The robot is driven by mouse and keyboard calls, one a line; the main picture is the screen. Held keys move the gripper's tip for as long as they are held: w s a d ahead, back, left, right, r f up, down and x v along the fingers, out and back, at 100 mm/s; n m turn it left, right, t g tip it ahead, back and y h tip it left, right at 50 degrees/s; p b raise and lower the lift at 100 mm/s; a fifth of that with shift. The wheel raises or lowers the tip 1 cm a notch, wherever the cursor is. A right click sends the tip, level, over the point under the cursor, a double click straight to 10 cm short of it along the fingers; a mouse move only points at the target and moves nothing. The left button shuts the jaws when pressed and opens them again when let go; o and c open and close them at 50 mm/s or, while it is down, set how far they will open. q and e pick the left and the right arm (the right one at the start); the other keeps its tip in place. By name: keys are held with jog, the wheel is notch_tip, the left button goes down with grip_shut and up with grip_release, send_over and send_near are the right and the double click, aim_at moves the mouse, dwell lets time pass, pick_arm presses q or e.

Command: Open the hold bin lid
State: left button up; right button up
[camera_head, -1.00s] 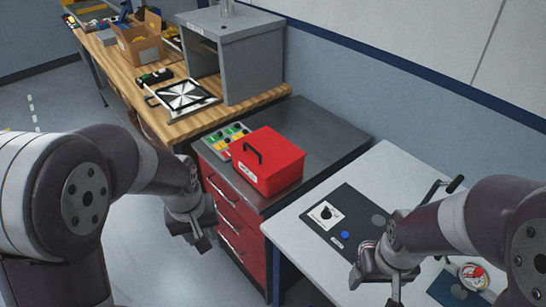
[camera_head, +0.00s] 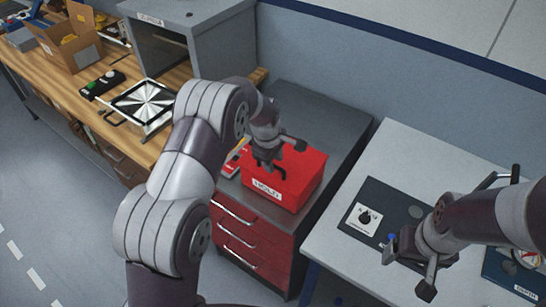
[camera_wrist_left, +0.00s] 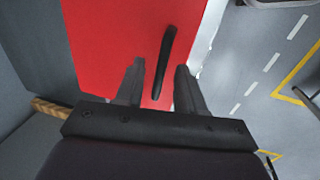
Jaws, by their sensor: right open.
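The red hold bin (camera_head: 295,185) stands on the grey top of a red drawer cabinet, its lid down and a white label (camera_head: 267,190) on its front. My left gripper (camera_head: 282,158) is right over the lid. In the left wrist view the red lid (camera_wrist_left: 110,40) fills the middle, and its black bar handle (camera_wrist_left: 165,60) lies between the two spread fingers of my left gripper (camera_wrist_left: 160,78). I cannot tell whether they touch it. In the head view my arm partly hides the handle. My right gripper (camera_head: 408,272) is open and empty over the white table.
The white table (camera_head: 400,150) at right carries a dark panel with a knob plate (camera_head: 364,219). A wooden bench (camera_head: 75,85) at left holds a patterned plate (camera_head: 145,103), a cardboard box (camera_head: 70,45) and a grey cabinet (camera_head: 195,35). The colored button panel beside the bin is mostly hidden.

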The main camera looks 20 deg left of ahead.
pick_arm(q)
jog(key=shift+s+d+f, duration=0.1)
jog(key=shift+s+d, duration=0.05)
jog(key=shift+d, duration=0.15)
jog(key=shift+a, duration=0.15)
jog(key=shift+a+f, duration=0.15)
jog(key=shift+a, duration=0.05)
jog(key=shift+c, duration=1)
grip_shut()
